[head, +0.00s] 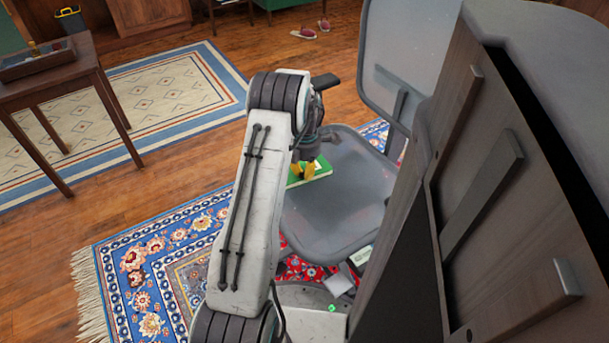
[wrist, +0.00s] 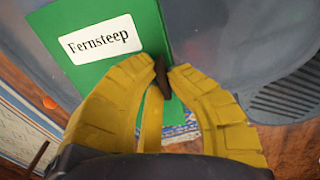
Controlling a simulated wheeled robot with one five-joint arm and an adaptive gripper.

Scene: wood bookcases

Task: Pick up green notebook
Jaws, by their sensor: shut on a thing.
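The green notebook (wrist: 118,62), with a white label reading "Fernsteep", lies at the upper left of the wrist view. In the head view the notebook (head: 316,172) shows on the left part of the grey chair seat, partly hidden by my arm. My gripper (wrist: 165,70) has yellow fingers, nearly closed at the notebook's right side. It is shut on the notebook, though the exact contact is hard to see. A narrow dark brown piece shows between the fingertips; I cannot tell what it is. My gripper (head: 303,171) also shows at the notebook in the head view.
The office chair (head: 340,200) has a grey seat and a backrest (head: 405,50) behind it. A large wooden panel (head: 520,200) fills the right side. A small wooden table (head: 60,85) stands at the upper left. Wood floor and a blue patterned rug (head: 150,270) lie left.

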